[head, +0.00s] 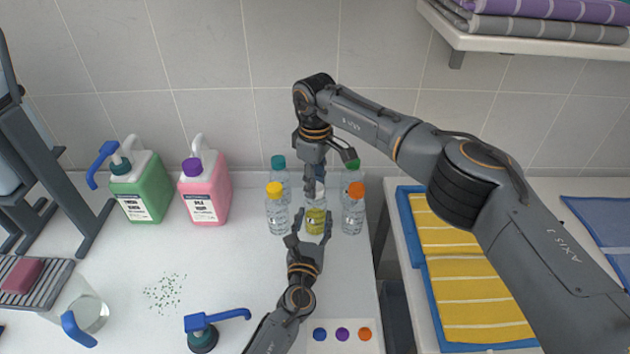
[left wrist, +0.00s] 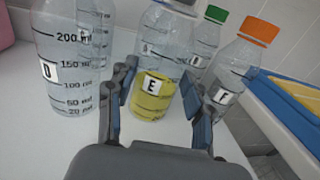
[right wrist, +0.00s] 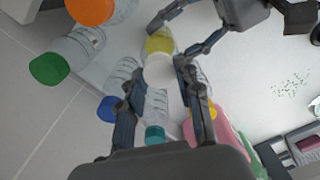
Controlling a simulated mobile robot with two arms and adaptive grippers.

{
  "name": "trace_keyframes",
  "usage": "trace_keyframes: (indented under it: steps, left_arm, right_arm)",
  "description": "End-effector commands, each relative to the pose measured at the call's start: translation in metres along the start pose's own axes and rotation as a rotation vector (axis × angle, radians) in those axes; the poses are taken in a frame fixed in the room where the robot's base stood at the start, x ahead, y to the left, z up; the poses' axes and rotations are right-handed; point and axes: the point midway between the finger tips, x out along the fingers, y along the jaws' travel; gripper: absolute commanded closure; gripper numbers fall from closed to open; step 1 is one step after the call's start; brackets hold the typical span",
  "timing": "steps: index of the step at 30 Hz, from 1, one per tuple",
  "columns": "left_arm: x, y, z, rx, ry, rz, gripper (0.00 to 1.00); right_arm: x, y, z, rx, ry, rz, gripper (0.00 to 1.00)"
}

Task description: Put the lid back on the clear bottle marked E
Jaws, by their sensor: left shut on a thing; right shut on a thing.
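The clear bottle marked E (left wrist: 152,96), with yellow liquid inside, stands upright in the front row of bottles; it also shows in the head view (head: 315,222). My left gripper (head: 312,226) is shut around its body from the front, one finger on each side. A white lid (right wrist: 159,70) is between the fingers of my right gripper (right wrist: 160,84), which points down from above and is shut on it. In the head view the right gripper (head: 315,188) is right over the bottle's top. I cannot tell whether the lid touches the bottle's mouth.
The yellow-capped bottle D (head: 276,212) stands close on the left, the orange-capped bottle F (head: 353,212) close on the right. Teal-capped (head: 279,165), blue-capped (right wrist: 107,109) and green-capped (head: 353,166) bottles stand behind. Pink (head: 205,190) and green (head: 143,190) jugs are further left.

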Motion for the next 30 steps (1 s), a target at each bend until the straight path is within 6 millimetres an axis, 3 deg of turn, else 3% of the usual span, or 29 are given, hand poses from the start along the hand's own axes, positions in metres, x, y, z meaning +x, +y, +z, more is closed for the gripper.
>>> trace_keyframes:
  steps: [11,12,15,25,30]
  left_arm:
    - [-0.001,0.0,-0.002,0.001,0.004,-0.001,1.0]
    - [-0.001,0.0,-0.002,0.001,0.004,-0.001,1.0]
    - [-0.001,0.0,-0.002,0.0,0.004,-0.001,1.0]
    - [-0.001,0.0,-0.002,0.0,0.003,-0.001,1.0]
    - [-0.001,0.0,-0.002,0.0,0.003,-0.001,1.0]
  right_arm:
    - [-0.001,0.001,0.0,0.064,0.002,0.002,0.76]
    - [-0.001,0.001,0.0,0.064,0.002,0.002,0.62]
    - [-0.001,0.001,0.0,0.063,0.002,0.002,0.44]
    - [-0.002,0.001,0.0,0.062,0.001,0.001,0.44]
    - [-0.018,0.001,0.0,0.062,0.001,0.001,0.44]
